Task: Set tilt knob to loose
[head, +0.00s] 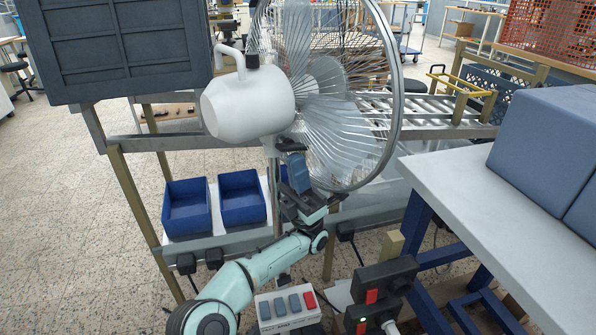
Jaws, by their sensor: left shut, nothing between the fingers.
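A pedestal fan with a white motor housing (248,104) and a round wire cage (397,90) stands in the middle of the head view, its cage facing right. A small dark part (290,145) sits just below the housing, near the top of the pole. I cannot tell if it is the tilt knob, or how it is set. My left gripper (296,168) is shut and empty, raised just below this part and in front of the cage. I cannot tell whether it touches the fan. My right gripper is not in view.
A white control box (287,308) with grey-blue and red keys is at the bottom, beside black switch boxes (384,280). Blue bins (187,207) are on the rack behind. A white table (480,190) with blue blocks (548,140) is right. A dark panel (120,48) is upper left.

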